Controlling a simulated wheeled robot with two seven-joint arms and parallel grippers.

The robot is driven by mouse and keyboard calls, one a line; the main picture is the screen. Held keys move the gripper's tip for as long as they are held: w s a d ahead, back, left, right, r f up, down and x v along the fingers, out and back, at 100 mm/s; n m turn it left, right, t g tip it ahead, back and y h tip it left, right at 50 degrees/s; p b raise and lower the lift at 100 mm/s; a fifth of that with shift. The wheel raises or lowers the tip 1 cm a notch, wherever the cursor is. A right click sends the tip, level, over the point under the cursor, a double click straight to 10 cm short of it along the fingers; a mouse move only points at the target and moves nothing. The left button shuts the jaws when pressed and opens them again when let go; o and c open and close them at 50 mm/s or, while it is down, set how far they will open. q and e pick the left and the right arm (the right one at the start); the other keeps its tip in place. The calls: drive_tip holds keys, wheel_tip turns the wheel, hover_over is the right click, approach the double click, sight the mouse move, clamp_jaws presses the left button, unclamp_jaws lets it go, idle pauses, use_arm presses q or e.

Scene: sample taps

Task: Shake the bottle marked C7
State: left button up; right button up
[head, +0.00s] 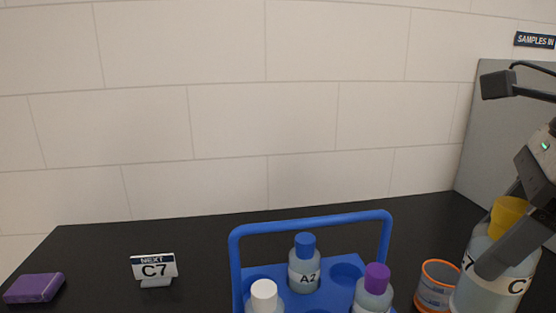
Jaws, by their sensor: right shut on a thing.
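A clear bottle with a yellow cap (476,298) is at the lower right of the head view. Its white label shows parts of "C" and "7". My right gripper (499,250) comes in from the right and is shut on this bottle, one finger across its front. The bottle looks upright; its base is cut off by the frame, so I cannot tell whether it touches the table. A small sign (154,267) reading "NEXT C7" stands on the table at the left. My left gripper is not in view.
A blue carrier (312,227) with a tall handle holds a blue-capped bottle marked A2 (304,268), a white-capped bottle (264,291) and a purple-capped bottle (376,281). An orange-rimmed cup (438,284) stands close left of the held bottle. A purple block (34,288) lies far left.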

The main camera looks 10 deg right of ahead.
sight(499, 202)
drive_tip(key=r, duration=0.6)
drive_tip(key=shift+w+a, duration=0.2)
drive_tip(key=shift+a, duration=0.2)
wheel_tip(499, 202, down, 7)
drive_tip(key=shift+s+d, duration=0.1)
drive_tip(key=shift+d, duration=0.1)
drive_tip(key=r, duration=0.7)
drive_tip(key=shift+a, duration=0.3)
drive_tip(key=f, duration=0.7)
drive_tip(key=shift+d+f, duration=0.25)
drive_tip(key=shift+f, duration=0.05)
drive_tip(key=shift+d+r, duration=0.1)
drive_tip(key=shift+a, duration=0.3)
drive_tip(key=shift+d, duration=0.1)
